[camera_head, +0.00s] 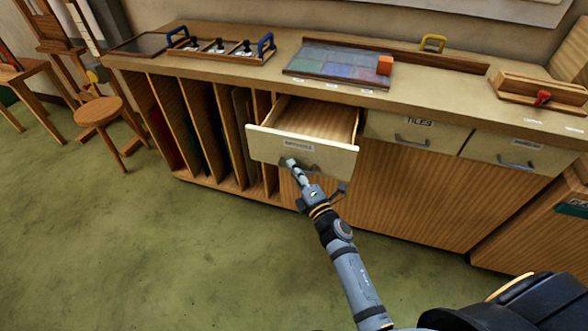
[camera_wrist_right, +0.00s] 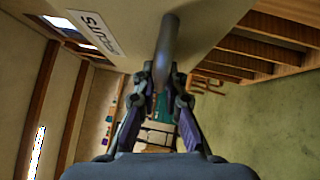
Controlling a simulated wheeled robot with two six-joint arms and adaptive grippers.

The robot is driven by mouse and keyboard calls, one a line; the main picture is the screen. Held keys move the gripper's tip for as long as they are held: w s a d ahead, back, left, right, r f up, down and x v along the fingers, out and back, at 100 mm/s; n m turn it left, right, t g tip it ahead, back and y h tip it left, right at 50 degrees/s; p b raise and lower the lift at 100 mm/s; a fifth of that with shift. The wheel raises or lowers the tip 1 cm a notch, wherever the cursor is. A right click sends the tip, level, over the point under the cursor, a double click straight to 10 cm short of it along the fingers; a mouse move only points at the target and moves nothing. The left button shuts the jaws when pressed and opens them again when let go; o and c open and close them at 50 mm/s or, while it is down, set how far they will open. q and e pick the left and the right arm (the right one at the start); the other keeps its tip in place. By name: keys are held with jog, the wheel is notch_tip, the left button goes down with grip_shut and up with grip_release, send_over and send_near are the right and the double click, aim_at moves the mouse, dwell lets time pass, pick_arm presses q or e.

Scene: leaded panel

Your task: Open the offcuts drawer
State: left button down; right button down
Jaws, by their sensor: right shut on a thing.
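The offcuts drawer (camera_head: 270,144) is pulled out of the bench in the head view, and its inside looks empty. Its cream front has a label and a dark bar handle. My right gripper (camera_head: 288,163) is shut on the drawer handle at the drawer's front. In the right wrist view the fingers of my right gripper (camera_wrist_right: 162,72) close around the grey handle bar (camera_wrist_right: 168,40), beside the drawer's label (camera_wrist_right: 94,30). My left gripper is not in view.
The tiles drawer (camera_head: 415,132) and another drawer (camera_head: 518,152) are shut to the right. Open vertical slots (camera_head: 195,120) stand left. A coloured glass panel (camera_head: 335,62) lies on the bench top. A stool (camera_head: 99,112) stands at the left; green floor in front is clear.

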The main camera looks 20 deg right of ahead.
jog(key=shift+s+a, duration=0.1)
jog(key=c, duration=1.7)
grip_release()
jog(key=shift+s+f, duration=0.1)
jog(key=shift+s, duration=0.1)
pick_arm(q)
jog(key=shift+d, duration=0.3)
pick_arm(e)
jog(key=v, duration=1.1)
jog(key=shift+s, duration=0.3)
jog(key=shift+f, duration=0.1)
